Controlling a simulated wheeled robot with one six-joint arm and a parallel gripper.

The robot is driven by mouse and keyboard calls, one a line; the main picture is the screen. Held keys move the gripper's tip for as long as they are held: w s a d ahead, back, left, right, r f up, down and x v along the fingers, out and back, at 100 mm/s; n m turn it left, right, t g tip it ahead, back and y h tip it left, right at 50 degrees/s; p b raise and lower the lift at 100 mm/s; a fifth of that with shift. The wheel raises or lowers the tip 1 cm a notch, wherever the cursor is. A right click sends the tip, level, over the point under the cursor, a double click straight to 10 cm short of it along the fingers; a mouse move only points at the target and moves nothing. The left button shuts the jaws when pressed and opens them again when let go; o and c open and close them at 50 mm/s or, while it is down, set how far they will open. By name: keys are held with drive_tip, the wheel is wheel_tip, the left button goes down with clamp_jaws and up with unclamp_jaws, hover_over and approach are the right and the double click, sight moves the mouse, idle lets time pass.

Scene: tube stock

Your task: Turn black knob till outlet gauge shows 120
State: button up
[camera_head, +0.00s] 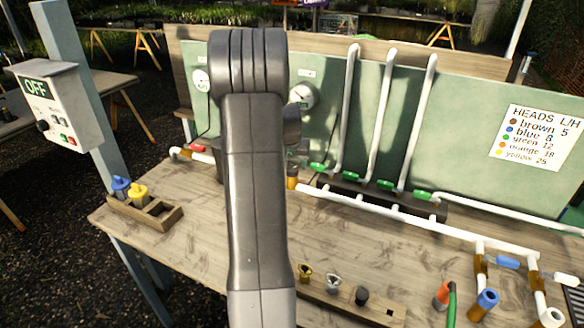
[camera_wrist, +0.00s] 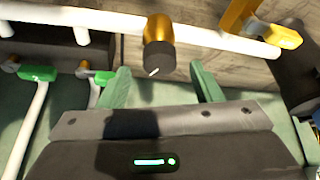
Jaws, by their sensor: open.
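A black knob (camera_wrist: 160,60) with a white mark sits on a brass fitting (camera_wrist: 159,27) on the white pipe in the wrist view. My gripper (camera_wrist: 158,75) is open, with one green finger on each side of the knob and a gap to both; whether they overlap it in depth I cannot tell. Two round gauges are on the green panel: a left one (camera_head: 201,80) and a right one (camera_head: 302,95), the right partly covered by my arm. Their readings and labels are too small to read.
Green-handled valves (camera_head: 386,185) and white pipes (camera_head: 410,120) stand right of my arm. A yellow-handled valve (camera_wrist: 284,37) is close by in the wrist view. A control box (camera_head: 58,105) reads OFF at left. A wooden holder (camera_head: 165,213) and loose fittings occupy the bench (camera_head: 210,262).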

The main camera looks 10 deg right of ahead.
drive_tip(key=b+v, duration=0.1)
drive_tip(key=v, duration=1)
drive_tip(key=shift+s+r, duration=0.2)
drive_tip(key=shift+r, duration=0.05)
drive_tip(key=shift+a, duration=0.1)
drive_tip(key=p+x, duration=0.1)
drive_tip(key=x, duration=1.2)
drive_tip(key=shift+w+f+p, duration=0.2)
drive_tip(key=shift+f+p, duration=0.1)
drive_tip(key=shift+f, duration=0.05)
drive_tip(key=shift+r, duration=0.1)
